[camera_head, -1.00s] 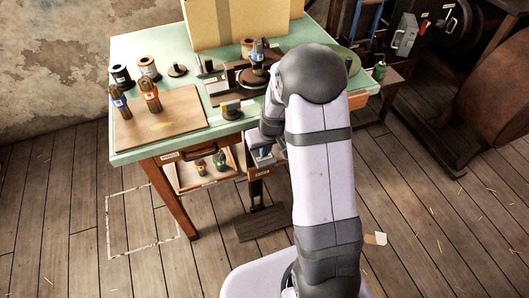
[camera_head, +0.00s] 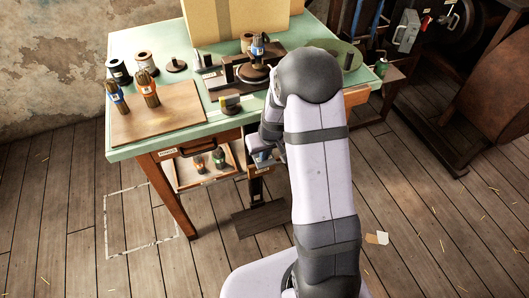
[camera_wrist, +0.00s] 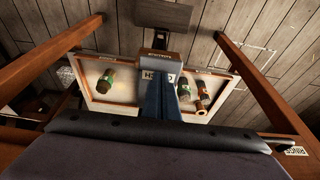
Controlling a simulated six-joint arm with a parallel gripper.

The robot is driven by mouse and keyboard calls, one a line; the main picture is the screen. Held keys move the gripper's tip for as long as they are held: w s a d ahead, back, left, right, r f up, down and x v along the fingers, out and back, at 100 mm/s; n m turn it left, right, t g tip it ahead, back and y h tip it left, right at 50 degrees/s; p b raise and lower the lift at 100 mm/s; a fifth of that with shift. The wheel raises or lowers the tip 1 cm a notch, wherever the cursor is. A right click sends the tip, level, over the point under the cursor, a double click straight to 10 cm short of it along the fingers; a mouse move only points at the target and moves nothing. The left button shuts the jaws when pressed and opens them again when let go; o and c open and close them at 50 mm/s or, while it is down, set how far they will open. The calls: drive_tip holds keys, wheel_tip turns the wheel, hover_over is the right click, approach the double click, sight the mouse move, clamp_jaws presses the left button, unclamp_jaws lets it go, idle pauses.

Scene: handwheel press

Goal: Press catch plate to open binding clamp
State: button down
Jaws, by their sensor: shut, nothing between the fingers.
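My gripper (camera_head: 262,157) is low in front of the green workbench, beneath its top edge. In the wrist view its blue-grey fingers (camera_wrist: 160,95) are shut and empty. They overlap a brown plate with a partly covered white label (camera_wrist: 160,75), which may be the catch plate. I cannot tell whether they touch it. In the head view a brown labelled bracket (camera_head: 262,172) shows just below my gripper. The dark fixture (camera_head: 240,75) on the bench, probably the binding clamp, has a bottle (camera_head: 259,46) standing at its round part. Whether it is open cannot be told.
A dark foot plate (camera_head: 259,220) lies below, near the floor. Table legs (camera_wrist: 50,57) flank my gripper.

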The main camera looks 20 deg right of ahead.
sight(267, 165)
drive_tip(key=shift+s+f, duration=0.1)
drive_tip(key=shift+f, duration=0.1)
drive_tip(key=shift+r+p, duration=0.5)
drive_tip(key=shift+p, duration=0.1)
drive_tip(key=w+p+v, duration=0.1)
drive_tip(key=p+v, duration=0.1)
drive_tip(key=v, duration=1.1)
drive_tip(key=shift+r, duration=0.3)
drive_tip(key=shift+w, duration=0.1)
